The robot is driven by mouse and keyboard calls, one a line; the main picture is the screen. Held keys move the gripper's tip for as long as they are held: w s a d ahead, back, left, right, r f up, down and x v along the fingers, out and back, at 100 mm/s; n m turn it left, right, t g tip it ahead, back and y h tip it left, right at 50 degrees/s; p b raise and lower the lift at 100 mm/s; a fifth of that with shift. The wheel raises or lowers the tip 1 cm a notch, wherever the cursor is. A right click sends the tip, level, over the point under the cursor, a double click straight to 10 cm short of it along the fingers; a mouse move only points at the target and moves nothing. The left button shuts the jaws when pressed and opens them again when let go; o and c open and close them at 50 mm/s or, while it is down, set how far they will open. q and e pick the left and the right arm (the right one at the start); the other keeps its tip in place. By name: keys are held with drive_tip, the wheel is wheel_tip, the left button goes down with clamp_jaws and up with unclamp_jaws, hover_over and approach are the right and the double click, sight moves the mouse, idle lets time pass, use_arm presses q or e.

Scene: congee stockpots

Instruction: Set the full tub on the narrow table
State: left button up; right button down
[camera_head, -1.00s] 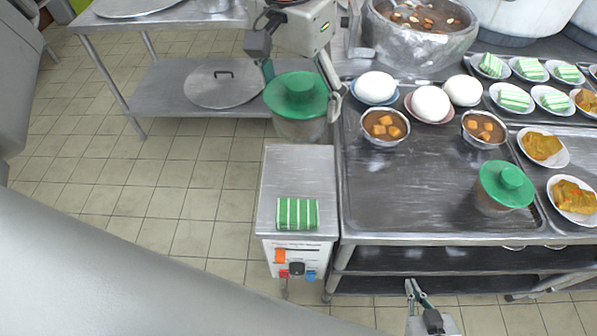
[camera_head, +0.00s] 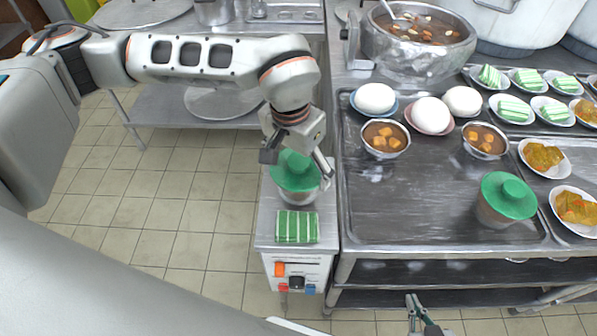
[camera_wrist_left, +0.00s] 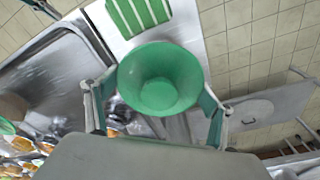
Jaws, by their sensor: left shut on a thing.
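A tub with a green lid (camera_head: 295,172) is held in my left gripper (camera_head: 297,168), whose fingers close around it from both sides. The tub is upright over the narrow steel table (camera_head: 268,228), behind the striped cloth; I cannot tell whether its base touches the top. In the left wrist view the green lid (camera_wrist_left: 160,80) sits between the fingers with the table top beyond. A second green-lidded tub (camera_head: 507,197) stands on the big tray at right. My right gripper (camera_head: 414,298) shows at the bottom edge, empty; its opening is unclear.
A green striped cloth (camera_head: 297,227) lies on the narrow table's front part. The big tray (camera_head: 420,215) to the right holds bowls, white buns and plates. A large soup pot (camera_head: 415,60) stands behind. A lower shelf (camera_head: 160,108) is at back left.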

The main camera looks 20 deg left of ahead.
use_arm(q)
drive_tip(key=shift+f, duration=0.95)
drive_tip(key=shift+f, duration=0.15)
drive_tip(key=o, duration=1.5)
